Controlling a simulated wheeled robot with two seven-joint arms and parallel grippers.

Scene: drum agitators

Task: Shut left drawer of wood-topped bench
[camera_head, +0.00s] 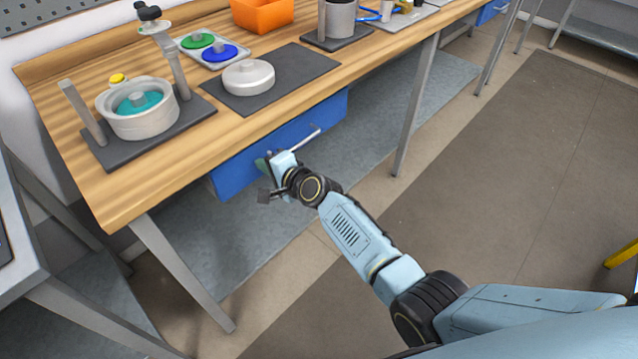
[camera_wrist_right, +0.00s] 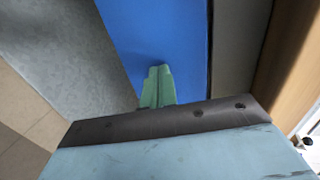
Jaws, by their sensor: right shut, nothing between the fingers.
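The wood-topped bench (camera_head: 240,125) stands along the wall on the left of the head view. Its left drawer has a blue front (camera_head: 232,176) with a pale bar handle (camera_head: 304,138), just under the top's front edge. No drawer interior shows in the head view. My right gripper (camera_head: 268,165) is at the drawer front, left of the handle. In the right wrist view its green fingertips (camera_wrist_right: 157,86) are shut and empty against or very near the blue face (camera_wrist_right: 165,35); contact is unclear. A grey strip lies between blue and wood there. My left gripper is not in view.
A dark mat (camera_head: 110,152) with a pot (camera_head: 140,120), a lidded tin (camera_head: 248,77) and an orange bin (camera_head: 262,14) stand on the bench. A bench leg (camera_head: 415,105) rises right of the drawer. A grey lower shelf (camera_head: 240,235) runs underneath. Open floor lies to the right.

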